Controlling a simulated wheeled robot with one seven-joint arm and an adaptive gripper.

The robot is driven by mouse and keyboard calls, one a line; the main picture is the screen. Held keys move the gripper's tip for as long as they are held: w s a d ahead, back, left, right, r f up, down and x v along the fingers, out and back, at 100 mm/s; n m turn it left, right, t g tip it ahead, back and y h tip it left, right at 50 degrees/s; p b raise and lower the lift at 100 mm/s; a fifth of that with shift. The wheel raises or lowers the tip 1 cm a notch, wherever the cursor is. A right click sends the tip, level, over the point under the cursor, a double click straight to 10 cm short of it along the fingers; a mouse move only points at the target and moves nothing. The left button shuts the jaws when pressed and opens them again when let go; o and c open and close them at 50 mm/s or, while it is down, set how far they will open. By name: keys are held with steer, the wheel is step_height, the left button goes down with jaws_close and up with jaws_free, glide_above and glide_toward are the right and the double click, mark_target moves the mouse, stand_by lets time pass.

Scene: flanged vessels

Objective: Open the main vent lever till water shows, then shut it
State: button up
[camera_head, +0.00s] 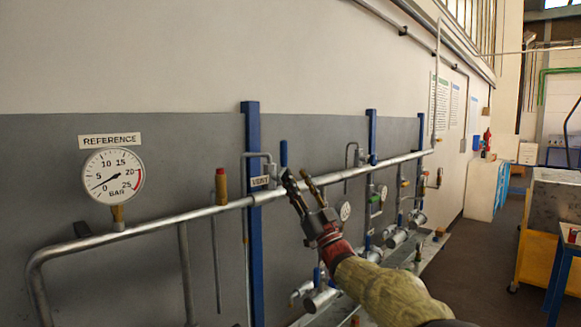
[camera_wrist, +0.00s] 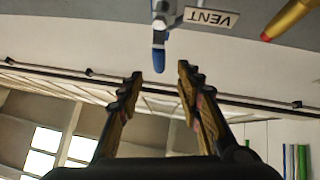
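The main vent lever has a blue handle (camera_head: 284,153) that stands upright above the silver pipe, beside the VENT label (camera_head: 260,181). In the wrist view, the blue handle (camera_wrist: 159,57) hangs from the top of the picture, with the VENT label (camera_wrist: 211,18) to its right. My gripper (camera_head: 296,175) is just in front of and below the handle in the head view. In the wrist view its fingers (camera_wrist: 160,74) are open and apart, with the handle's tip between their lines. No contact shows. I see no water at the vent.
A REFERENCE gauge (camera_head: 113,175) sits on the silver pipe (camera_head: 175,219) at left. A brass valve with a red cap (camera_head: 221,186) stands left of the vent. A blue post (camera_head: 254,240) is close behind. Several flanged vessels (camera_head: 321,300) are lower right. Floor (camera_head: 480,255) is clear at right.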

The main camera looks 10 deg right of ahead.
steer(key=shift+v, duration=1.05)
